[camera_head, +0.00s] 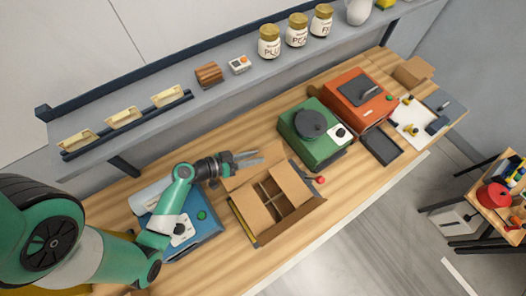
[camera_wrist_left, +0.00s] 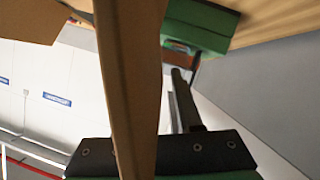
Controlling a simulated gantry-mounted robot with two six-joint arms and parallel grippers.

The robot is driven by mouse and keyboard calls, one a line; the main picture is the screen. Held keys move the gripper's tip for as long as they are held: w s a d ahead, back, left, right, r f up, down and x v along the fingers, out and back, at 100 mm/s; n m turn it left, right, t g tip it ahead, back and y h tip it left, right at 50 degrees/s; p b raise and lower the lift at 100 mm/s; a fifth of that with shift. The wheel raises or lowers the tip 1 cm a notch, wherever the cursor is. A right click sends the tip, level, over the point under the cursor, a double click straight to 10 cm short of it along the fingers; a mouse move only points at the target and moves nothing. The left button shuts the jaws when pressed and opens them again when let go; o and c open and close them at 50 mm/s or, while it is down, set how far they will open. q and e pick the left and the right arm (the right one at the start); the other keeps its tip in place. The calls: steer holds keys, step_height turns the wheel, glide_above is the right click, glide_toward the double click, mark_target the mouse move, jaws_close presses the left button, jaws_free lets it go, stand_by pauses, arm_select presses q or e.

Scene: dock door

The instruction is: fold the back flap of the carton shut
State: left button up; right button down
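The brown carton (camera_head: 263,190) stands on the wooden bench, its top partly open, with dividers showing inside. Its side flaps (camera_head: 254,209) lie to the left and right of the opening. The back flap (camera_head: 239,179) extends from the carton's far side towards my left gripper (camera_head: 262,156). That gripper is by the flap's far edge, its two fingers slightly apart and nothing seen between them. In the left wrist view a brown cardboard panel (camera_wrist_left: 137,80) runs edge-on close to the camera and hides one finger; contact cannot be told. My right gripper is out of view.
A blue device (camera_head: 188,232) stands left of the carton and a green device (camera_head: 314,135) behind it to the right. An orange device (camera_head: 357,97) is farther right. A grey shelf (camera_head: 190,103) with jars runs along the back. A red-tipped item lies beside the carton.

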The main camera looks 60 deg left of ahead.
arm_select(q)
jaws_close()
stand_by(1.4)
